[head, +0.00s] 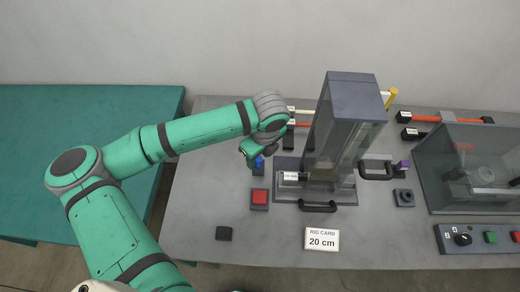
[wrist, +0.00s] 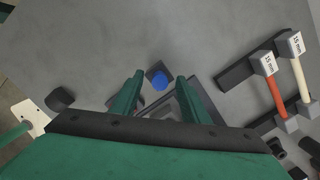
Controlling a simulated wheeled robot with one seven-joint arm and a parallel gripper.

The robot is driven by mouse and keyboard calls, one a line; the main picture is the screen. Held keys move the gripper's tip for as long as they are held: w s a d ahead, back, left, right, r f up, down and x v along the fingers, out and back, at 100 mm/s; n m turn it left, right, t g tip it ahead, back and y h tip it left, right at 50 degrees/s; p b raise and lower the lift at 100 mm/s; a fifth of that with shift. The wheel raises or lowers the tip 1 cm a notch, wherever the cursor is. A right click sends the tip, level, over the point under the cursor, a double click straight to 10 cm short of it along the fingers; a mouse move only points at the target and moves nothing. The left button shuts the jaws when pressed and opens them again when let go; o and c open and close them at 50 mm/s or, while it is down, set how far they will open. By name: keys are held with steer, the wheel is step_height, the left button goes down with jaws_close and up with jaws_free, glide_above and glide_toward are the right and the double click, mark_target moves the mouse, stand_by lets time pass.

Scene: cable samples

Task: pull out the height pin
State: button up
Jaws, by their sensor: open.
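The grey drop tower (head: 345,125) stands on its base plate on the grey bench. A yellow-ended piece (head: 391,97) sticks out at its upper right; it may be the height pin, but I cannot tell for sure. My gripper (head: 247,156) is left of the tower, low over the bench. In the wrist view my gripper (wrist: 160,76) is open, its two green fingers apart with nothing between them. A blue button (wrist: 160,81) on a dark block shows beyond the fingertips; it also shows in the head view (head: 259,162).
Cable samples (wrist: 274,82) lie beside the tower. A glass-sided box (head: 468,168) and control panel (head: 480,238) stand right.

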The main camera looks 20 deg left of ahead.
steer(key=shift+a+f, duration=0.1)
steer(key=shift+f, duration=0.75)
steer(key=c, duration=0.8)
steer(key=o, duration=0.8)
